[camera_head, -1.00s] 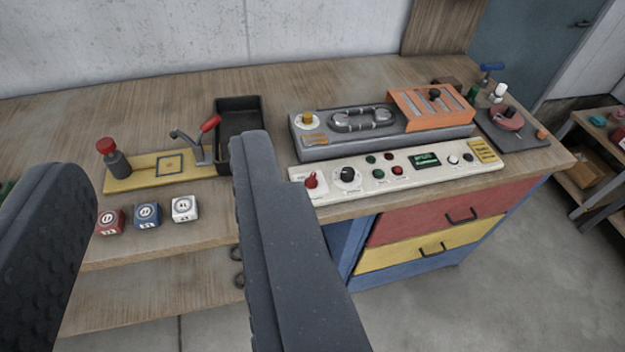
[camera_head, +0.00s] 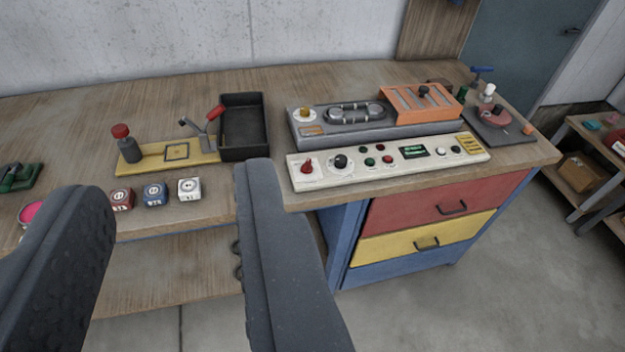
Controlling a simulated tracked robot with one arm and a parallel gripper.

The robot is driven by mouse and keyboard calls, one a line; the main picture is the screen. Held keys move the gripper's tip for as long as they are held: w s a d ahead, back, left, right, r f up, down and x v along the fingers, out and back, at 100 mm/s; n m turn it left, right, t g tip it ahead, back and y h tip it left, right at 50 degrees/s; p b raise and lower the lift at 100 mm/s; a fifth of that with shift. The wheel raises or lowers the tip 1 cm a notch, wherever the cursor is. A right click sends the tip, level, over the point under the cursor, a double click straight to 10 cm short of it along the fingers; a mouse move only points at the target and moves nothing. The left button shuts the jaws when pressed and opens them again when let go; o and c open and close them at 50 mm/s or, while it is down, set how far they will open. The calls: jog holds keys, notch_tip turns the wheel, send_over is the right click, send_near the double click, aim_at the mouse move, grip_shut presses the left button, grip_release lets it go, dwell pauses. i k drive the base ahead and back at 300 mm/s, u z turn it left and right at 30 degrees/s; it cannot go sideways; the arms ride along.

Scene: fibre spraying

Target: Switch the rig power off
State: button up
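The rig's white control panel (camera_head: 400,160) lies along the front of the bench, right of centre. Its red rotary switch (camera_head: 307,167) is at the panel's left end, with a black knob (camera_head: 341,162) beside it. Small red and green buttons and a lit green display (camera_head: 414,151) sit further right on the panel. The grey rig (camera_head: 352,120) with an orange cover (camera_head: 420,103) stands behind the panel. My gripper (camera_head: 165,195) is open and empty in the foreground, its fingers wide apart. Its right finger is left of the red switch and apart from it. The switch's label is too small to read.
Three small timer-like cubes (camera_head: 154,194), a yellow-based clamp fixture (camera_head: 165,157) and a black tray (camera_head: 243,125) lie on the bench left of the panel. A red drawer (camera_head: 430,208) is below the panel. A side shelf (camera_head: 590,175) stands at the right.

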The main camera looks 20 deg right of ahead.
aim_at(307, 167)
jog(key=k, duration=1)
jog(key=z, duration=0.55)
jog(key=i, duration=2.25)
jog(key=u, duration=0.55)
